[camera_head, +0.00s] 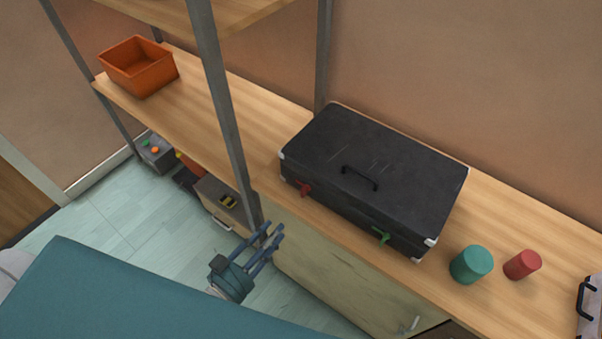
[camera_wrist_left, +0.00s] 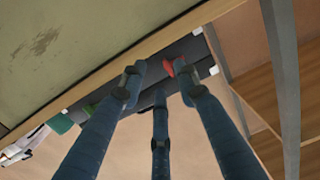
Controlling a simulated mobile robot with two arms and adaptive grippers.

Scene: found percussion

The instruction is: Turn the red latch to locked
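The red latch (camera_head: 305,189) is on the front of a black case (camera_head: 400,170), near its left end. It sticks out from the case front; its exact angle is hard to tell. A green latch (camera_head: 381,235) is on the same front, further right. My left gripper (camera_head: 272,233) is below and left of the red latch, in front of the shelf edge, apart from the case. In the left wrist view its fingers (camera_wrist_left: 162,80) are spread and empty, with the red latch (camera_wrist_left: 169,68) showing beyond them. My right gripper is in neither view.
The case lies on a wooden shelf (camera_head: 225,110). A grey upright post (camera_head: 225,110) stands left of the case. An orange bin (camera_head: 138,66) is far left.

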